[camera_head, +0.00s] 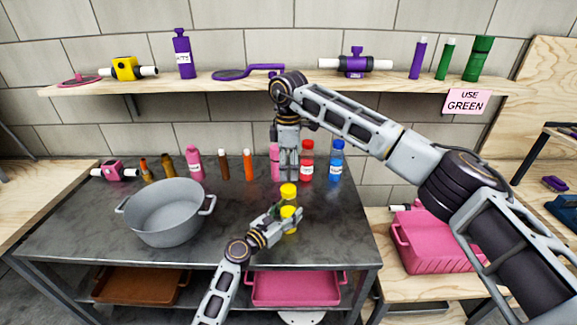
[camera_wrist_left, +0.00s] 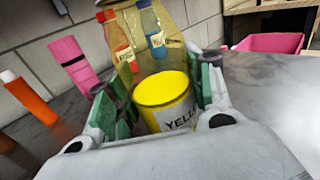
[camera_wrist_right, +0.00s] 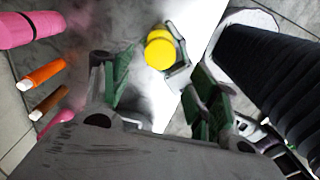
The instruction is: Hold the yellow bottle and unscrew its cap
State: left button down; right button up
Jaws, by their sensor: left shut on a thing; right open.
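The yellow bottle (camera_head: 289,226) stands upright near the front right of the dark table, with its yellow cap (camera_head: 288,190) on top. My left gripper (camera_head: 287,216) is shut around the bottle's body from the front. The left wrist view shows the bottle (camera_wrist_left: 165,95) between the green finger pads, its top out of frame. My right gripper (camera_head: 288,173) points down, open and empty, above and slightly behind the cap. In the right wrist view the cap (camera_wrist_right: 160,50) lies ahead of the open fingers, apart from them.
A red bottle (camera_head: 306,163) and a blue bottle (camera_head: 337,162) stand behind, near the right gripper. A pink cylinder (camera_head: 275,160) is just left of it. A grey pot (camera_head: 163,215) stands at left. A shelf (camera_head: 220,82) runs above. Pink crate (camera_head: 430,245) at right.

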aim_at(288, 188)
jog(key=shift+f, duration=0.2)
dwell(0.4)
jog(key=shift+f, duration=3.85)
jog(key=shift+c, duration=0.4)
jog(key=c, duration=1)
